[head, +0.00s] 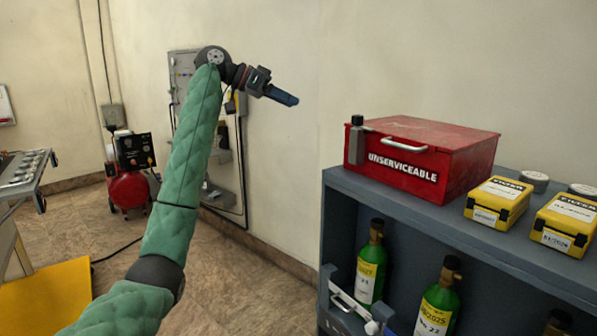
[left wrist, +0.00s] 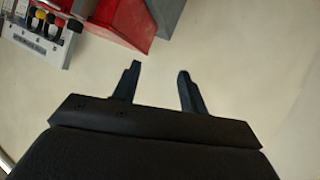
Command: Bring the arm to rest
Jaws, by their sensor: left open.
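My left arm, in a green padded sleeve, reaches up from the bottom left of the head view. Its left gripper (head: 284,97) is raised in front of the pale wall, to the left of the red box and apart from it. In the left wrist view the gripper (left wrist: 157,78) shows two dark fingers spread apart with nothing between them, only pale wall behind. My right gripper is in neither view.
A blue-grey shelf unit (head: 340,183) stands at right. On it are a red box (head: 425,160) marked UNSERVICEABLE, a small grey bottle (head: 356,142) and yellow filter cases (head: 497,203). Green cylinders (head: 370,268) stand below. A red compressor (head: 128,190) is at the left back.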

